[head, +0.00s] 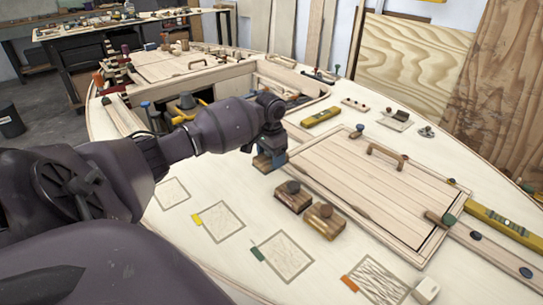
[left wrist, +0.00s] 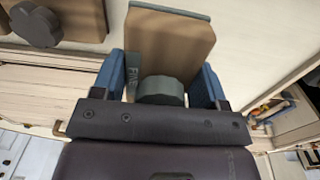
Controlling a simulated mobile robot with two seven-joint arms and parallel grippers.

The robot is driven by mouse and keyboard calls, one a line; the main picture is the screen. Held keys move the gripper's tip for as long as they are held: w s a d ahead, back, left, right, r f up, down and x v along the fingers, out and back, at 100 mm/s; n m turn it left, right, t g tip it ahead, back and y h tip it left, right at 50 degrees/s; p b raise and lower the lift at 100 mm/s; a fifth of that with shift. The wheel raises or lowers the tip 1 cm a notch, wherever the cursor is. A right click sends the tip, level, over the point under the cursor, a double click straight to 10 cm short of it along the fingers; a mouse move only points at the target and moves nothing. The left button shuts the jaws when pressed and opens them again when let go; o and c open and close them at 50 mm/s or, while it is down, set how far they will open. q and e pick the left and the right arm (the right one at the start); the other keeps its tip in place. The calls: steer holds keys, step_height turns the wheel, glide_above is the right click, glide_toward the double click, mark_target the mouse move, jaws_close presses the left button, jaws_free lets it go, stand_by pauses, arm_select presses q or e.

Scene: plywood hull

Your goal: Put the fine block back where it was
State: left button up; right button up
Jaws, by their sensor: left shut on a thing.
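My left gripper (head: 271,150) is shut on the fine block (head: 263,163). In the left wrist view the fine block (left wrist: 178,42) is brown with a grey knob and the word FINE on its side, and the blue fingers (left wrist: 160,85) lie on either side of the knob. The block is at the end of a row with two brown knobbed blocks, a darker one (head: 292,197) and a lighter one (head: 325,221). I cannot tell whether its underside touches the pale deck. My right gripper is not in view.
A planked hatch panel (head: 370,185) with a wooden handle lies right of the blocks. Outlined squares run along the near deck, including a plain one (head: 217,222) and a scratched one (head: 380,284). An open hatch (head: 300,82) lies behind. A yellow level (head: 321,117) rests beyond the gripper.

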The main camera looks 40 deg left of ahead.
mark_target(271, 178)
arm_select(q)
step_height(271, 178, down, 5)
steer(key=shift+r+b, duration=0.1)
steer(key=shift+b, duration=0.45)
steer(key=shift+f, duration=0.35)
steer(key=o, duration=1)
steer(key=shift+f, duration=0.1)
